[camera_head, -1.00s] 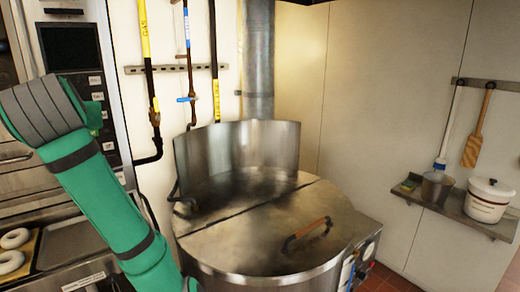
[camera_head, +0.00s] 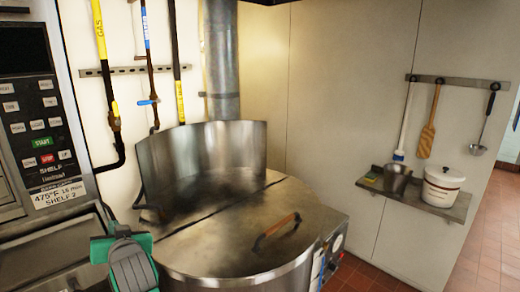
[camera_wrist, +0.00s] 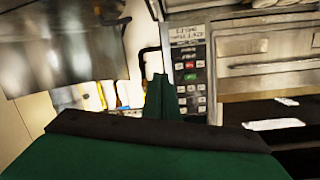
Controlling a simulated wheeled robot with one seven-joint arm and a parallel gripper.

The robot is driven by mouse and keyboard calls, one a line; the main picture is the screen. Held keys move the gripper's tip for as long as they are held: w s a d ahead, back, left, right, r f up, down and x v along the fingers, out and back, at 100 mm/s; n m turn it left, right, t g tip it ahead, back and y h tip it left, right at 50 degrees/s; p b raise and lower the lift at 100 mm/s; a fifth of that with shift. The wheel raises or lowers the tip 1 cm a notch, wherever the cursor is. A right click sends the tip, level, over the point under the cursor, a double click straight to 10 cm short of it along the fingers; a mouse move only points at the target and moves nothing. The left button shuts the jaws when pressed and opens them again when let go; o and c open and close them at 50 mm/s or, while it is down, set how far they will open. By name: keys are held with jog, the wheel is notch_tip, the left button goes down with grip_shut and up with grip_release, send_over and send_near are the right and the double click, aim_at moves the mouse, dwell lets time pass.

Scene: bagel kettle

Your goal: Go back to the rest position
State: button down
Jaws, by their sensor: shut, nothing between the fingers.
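My green arm shows at the lower left of the head view, folded low in front of the oven panel (camera_head: 40,125). The end of the arm is out of that view. In the wrist view, which looks upside down, my gripper (camera_wrist: 163,85) shows as narrow green fingers together, with nothing between them. The wide green part with a dark band below it is mine.
The steel kettle (camera_head: 210,240), its lid handle (camera_head: 277,232) on top, stands right of my arm. Pipes (camera_head: 148,60) run up the wall behind. A wall shelf (camera_head: 425,197) holds a white crock (camera_head: 444,186). Tiled floor (camera_head: 480,240) is open at right.

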jog(key=s+d+f+m+t+h, duration=0.1)
jog(key=s+d+f+m+h, duration=0.15)
jog(key=d+f, duration=0.85)
jog(key=s+d+f+m+t+h, duration=0.1)
jog(key=s+d+f, duration=0.45)
jog(key=f, duration=0.85)
jog(key=s+d+f+m+t+h, duration=0.1)
jog(key=s+d+f+h, duration=0.1)
jog(key=s+d+f, duration=0.4)
jog(key=s+d+f+m+h, duration=0.1)
jog(key=s+d+f, duration=0.2)
jog(key=s+d, duration=0.35)
jog(key=s+d+r+h, duration=0.1)
jog(key=s+d+h, duration=0.1)
jog(key=s+d, duration=0.5)
jog(key=s+d+r+h, duration=0.2)
jog(key=s+d, duration=0.4)
jog(key=s, duration=1)
jog(key=shift+s+d+t, duration=0.25)
jog(key=shift+d+t, duration=0.1)
jog(key=shift+t, duration=0.05)
jog(key=c, duration=2.4)
grip_release()
jog(key=shift+c, duration=0.2)
